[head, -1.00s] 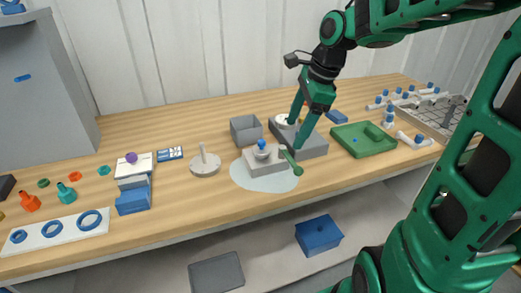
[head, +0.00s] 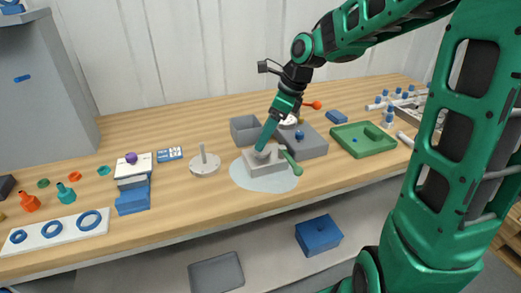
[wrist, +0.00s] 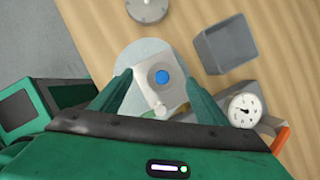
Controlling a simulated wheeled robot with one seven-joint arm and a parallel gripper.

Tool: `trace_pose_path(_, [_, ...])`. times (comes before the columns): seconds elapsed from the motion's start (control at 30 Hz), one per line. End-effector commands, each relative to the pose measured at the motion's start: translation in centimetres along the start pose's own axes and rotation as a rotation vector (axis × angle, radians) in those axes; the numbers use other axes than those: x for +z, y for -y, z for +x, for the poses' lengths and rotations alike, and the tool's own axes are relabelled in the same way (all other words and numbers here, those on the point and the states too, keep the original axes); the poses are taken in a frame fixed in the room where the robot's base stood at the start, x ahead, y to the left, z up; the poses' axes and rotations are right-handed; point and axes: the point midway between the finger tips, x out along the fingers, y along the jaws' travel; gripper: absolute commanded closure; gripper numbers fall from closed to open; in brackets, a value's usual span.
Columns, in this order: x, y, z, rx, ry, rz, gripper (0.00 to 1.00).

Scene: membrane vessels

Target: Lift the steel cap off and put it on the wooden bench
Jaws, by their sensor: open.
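The steel cap (wrist: 151,78) shows in the wrist view as a grey round piece with a blue knob (wrist: 162,77) at its centre. It sits on a pale grey block (wrist: 178,95) on a light round mat (head: 245,178). A green-ended lever (head: 291,163) sticks out from the block. My gripper (wrist: 161,82) is open, with one finger on each side of the cap in the wrist view. In the head view my gripper (head: 262,147) is low over the block and mostly hides the cap. I cannot tell whether the fingers touch it.
The wooden bench (head: 190,195) has bare room left of and in front of the mat. A disc with a post (head: 205,163), an open grey bin (head: 245,130), a grey block with a gauge (head: 311,146) and a green tray (head: 380,140) stand around it.

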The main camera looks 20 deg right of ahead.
Motion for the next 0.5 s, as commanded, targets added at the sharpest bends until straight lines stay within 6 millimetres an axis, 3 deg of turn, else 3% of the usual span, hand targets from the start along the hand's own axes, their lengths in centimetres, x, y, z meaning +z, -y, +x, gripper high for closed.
trace_pose_path(0.3, [-0.1,0.4,4.1,0.003,-0.001,-0.001,0.32])
trace_pose_path(0.5, [0.0,0.5,4.7,0.000,-0.001,-0.002,0.32])
